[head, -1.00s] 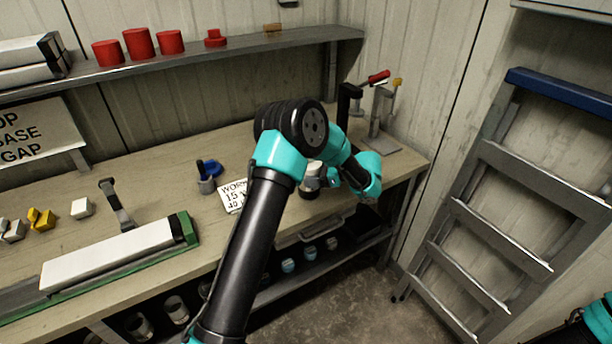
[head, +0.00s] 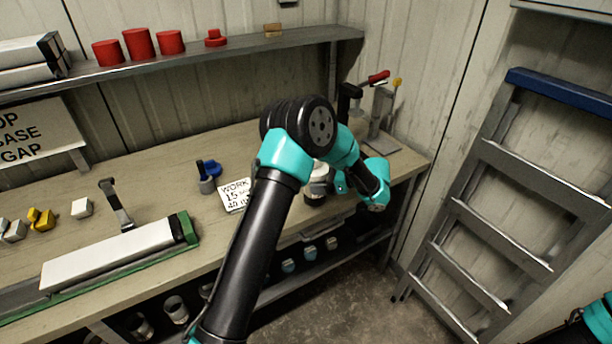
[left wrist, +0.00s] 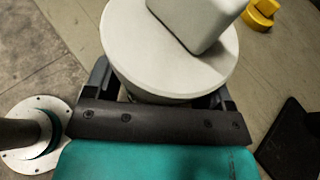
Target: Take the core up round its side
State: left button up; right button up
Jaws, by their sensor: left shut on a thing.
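The core (left wrist: 125,50) fills the upper middle of the left wrist view as a thick pale cylinder with a flat round top. A pale rounded block (left wrist: 195,14) appears over its top. My left gripper (left wrist: 163,92) is shut on the core, with a finger at each side of its round wall. The core's lower part is hidden behind the gripper body. In the head view, the core (head: 319,173) shows as a small pale-topped piece beside my left gripper (head: 328,183), partly covered by my arm. The right gripper is not in view.
A white sign (head: 235,194) and a blue-and-grey tool (head: 208,172) are left of my arm on the bench. Clamps (head: 380,105) stand at the back right. A long white bar (head: 110,253) lies at the left front. A ladder (head: 520,170) stands right.

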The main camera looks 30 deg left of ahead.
pick_arm(q)
jog(key=s+d, duration=0.4)
jog(key=d, duration=0.4)
jog(key=shift+s+d, duration=0.2)
dwell(1.7)
jog(key=shift+r, duration=0.2)
jog(key=shift+r, duration=2.3)
